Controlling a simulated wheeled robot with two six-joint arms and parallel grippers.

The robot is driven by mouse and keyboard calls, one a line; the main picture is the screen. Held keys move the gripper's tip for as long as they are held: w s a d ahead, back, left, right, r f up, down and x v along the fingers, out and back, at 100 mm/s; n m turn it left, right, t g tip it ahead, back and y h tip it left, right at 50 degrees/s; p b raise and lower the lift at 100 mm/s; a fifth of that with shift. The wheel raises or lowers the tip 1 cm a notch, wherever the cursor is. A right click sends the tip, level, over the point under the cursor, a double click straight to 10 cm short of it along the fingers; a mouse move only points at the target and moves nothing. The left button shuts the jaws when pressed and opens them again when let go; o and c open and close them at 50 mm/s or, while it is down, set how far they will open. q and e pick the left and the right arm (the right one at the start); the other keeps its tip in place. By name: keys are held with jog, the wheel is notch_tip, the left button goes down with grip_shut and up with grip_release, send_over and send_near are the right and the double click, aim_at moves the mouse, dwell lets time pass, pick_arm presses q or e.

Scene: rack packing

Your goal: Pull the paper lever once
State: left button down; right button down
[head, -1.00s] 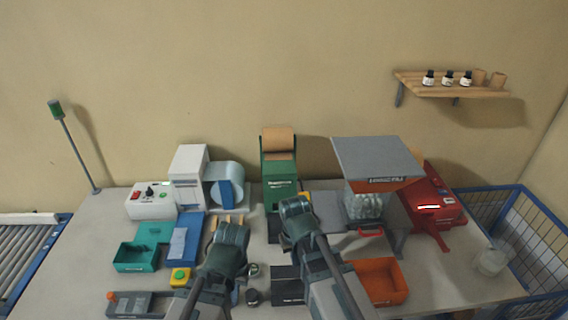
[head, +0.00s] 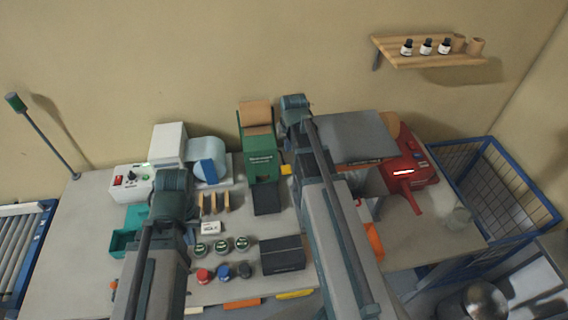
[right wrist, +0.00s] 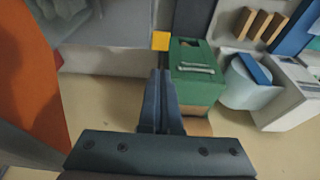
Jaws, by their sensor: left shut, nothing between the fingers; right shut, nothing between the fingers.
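The green paper dispenser (head: 262,163) stands at the back of the table with a brown paper roll (head: 256,113) on top. A small yellow-orange piece (head: 286,169), apparently the lever's end, sits at its right side; it also shows in the right wrist view (right wrist: 160,40). My right gripper (head: 294,103) is raised beside the dispenser's upper right. In the right wrist view its fingers (right wrist: 158,76) are shut and empty, close beside the green body and apart from the yellow piece. My left gripper (head: 173,180) is shut and empty over the table's left part.
A grey-topped machine (head: 355,137) stands right of my right arm, with a red device (head: 412,165) beyond it. A white machine with a pale blue roll (head: 208,153) stands left of the dispenser. Several jars and a dark box (head: 283,254) occupy the table's front.

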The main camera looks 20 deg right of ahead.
aim_at(286, 170)
jog(key=b+x, duration=0.8)
jog(key=s+b+x, duration=0.1)
jog(key=b+x, duration=0.3)
jog(key=x, duration=0.1)
jog(key=shift+a+f+b, duration=0.1)
jog(key=shift+b, duration=0.2)
jog(key=shift+f+b, duration=0.55)
jog(key=shift+r, duration=0.1)
